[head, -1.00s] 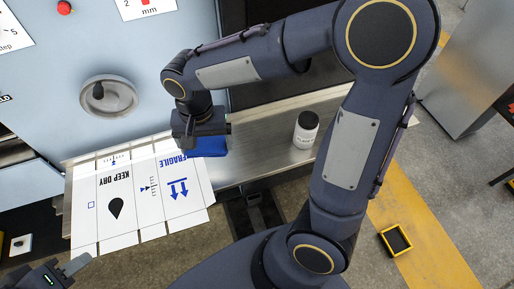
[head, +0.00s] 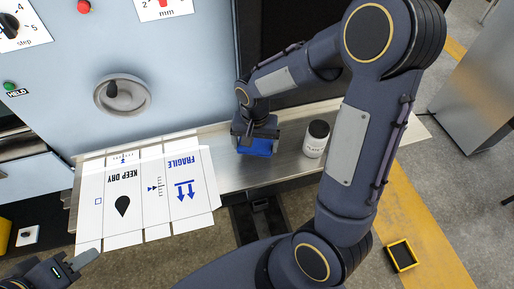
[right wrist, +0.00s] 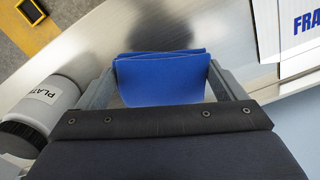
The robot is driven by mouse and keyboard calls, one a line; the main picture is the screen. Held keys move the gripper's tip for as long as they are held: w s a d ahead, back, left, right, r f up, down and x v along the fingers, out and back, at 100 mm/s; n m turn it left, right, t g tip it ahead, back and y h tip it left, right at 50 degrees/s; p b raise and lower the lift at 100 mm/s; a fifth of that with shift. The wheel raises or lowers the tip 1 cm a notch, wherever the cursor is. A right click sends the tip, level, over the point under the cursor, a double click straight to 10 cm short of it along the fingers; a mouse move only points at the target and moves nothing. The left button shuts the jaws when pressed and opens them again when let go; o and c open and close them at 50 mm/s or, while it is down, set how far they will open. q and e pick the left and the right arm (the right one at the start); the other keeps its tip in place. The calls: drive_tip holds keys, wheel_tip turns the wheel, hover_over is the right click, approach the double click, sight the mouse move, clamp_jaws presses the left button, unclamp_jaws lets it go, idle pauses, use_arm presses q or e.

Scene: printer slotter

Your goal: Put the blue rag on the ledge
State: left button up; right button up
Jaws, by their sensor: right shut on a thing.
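The blue rag (head: 257,148) is folded and held in my right gripper (head: 256,142), over the metal ledge (head: 232,176) to the right of the cardboard sheet. In the right wrist view the rag (right wrist: 162,78) sits between the two fingers of the right gripper (right wrist: 165,85). The ledge (right wrist: 110,38) shows behind it; I cannot tell whether the rag touches it. My left gripper (head: 72,265) is at the lower left, empty and away from the ledge; its finger gap is not clear.
A white bottle with a black cap (head: 316,139) stands on the ledge just right of the rag. A flat printed cardboard sheet (head: 145,195) lies on the left part. The machine front with a round handwheel (head: 122,95) rises behind. A yellow-edged black bin (head: 401,256) is on the floor.

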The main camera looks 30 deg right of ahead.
sight(257, 144)
drive_tip(key=shift+w+d+f, duration=0.1)
drive_tip(key=shift+d+f, duration=0.1)
drive_tip(key=shift+f, duration=0.8)
drive_tip(key=shift+d+f, duration=0.15)
drive_tip(key=shift+f, duration=0.8)
drive_tip(key=shift+f+b, duration=0.2)
drive_tip(key=shift+b, duration=0.1)
drive_tip(key=o, duration=0.7)
wheel_tip(257, 144, up, 12)
drive_tip(key=shift+r+p, duration=0.15)
drive_tip(key=shift+p, duration=0.4)
drive_tip(key=s+a+r+n+t+y, duration=0.1)
drive_tip(key=s+r+n+t+y, duration=0.1)
drive_tip(key=s, duration=0.6)
drive_tip(key=s+a+r+n+t+y, duration=0.1)
drive_tip(key=s+a+r+n+t, duration=0.1)
drive_tip(key=s, duration=0.6)
drive_tip(key=shift+a+r+n+t+y, duration=0.25)
drive_tip(key=shift+r+n+t+y, duration=0.15)
drive_tip(key=shift+r+n+t, duration=0.5)
drive_tip(key=shift+r, duration=0.15)
